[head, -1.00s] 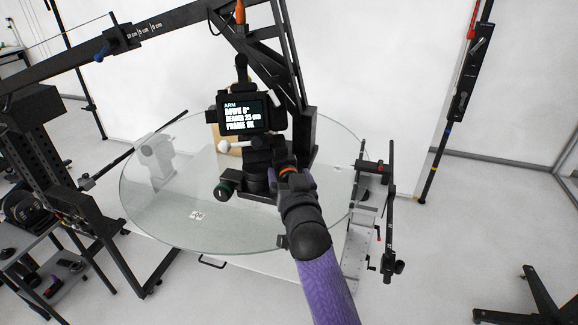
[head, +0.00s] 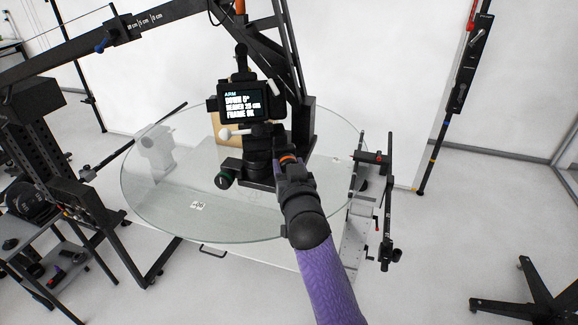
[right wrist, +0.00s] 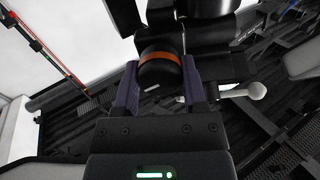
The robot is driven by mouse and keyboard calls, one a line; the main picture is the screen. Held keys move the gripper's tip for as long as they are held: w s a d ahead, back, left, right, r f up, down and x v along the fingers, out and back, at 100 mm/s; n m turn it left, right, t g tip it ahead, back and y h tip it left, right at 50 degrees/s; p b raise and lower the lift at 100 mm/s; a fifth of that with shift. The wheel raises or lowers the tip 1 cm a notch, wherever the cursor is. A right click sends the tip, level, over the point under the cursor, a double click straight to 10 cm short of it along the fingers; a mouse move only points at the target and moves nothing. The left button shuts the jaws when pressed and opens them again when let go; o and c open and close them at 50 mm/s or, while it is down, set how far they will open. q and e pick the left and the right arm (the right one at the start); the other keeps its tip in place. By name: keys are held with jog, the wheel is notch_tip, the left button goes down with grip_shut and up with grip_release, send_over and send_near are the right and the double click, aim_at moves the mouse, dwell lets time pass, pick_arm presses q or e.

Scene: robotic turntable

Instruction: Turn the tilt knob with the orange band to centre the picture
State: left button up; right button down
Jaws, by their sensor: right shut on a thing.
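The tilt knob with the orange band (right wrist: 160,72) is a black cylinder between the two fingers of my right gripper (right wrist: 160,95) in the right wrist view. The fingers are shut on it from both sides. In the head view its orange band (head: 287,159) shows just beyond my right gripper (head: 284,170), on the right of the black camera mount. A small screen (head: 240,103) above the mount reads "ARM", "DOWN 0°", a line that I cannot read surely, and "FRAME OK". My left gripper is not in view.
A round glass turntable (head: 150,215) lies below. A black boom (head: 75,55) crosses the upper left. A rail stand (head: 384,210) stands at the right.

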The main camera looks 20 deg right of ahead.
jog(key=n, duration=0.7)
jog(key=shift+p, duration=0.3)
jog(key=n, duration=0.5)
jog(key=shift+n, duration=0.4)
jog(key=shift+c, duration=0.7)
grip_release()
jog(key=s+a, duration=0.1)
jog(key=s, duration=0.9)
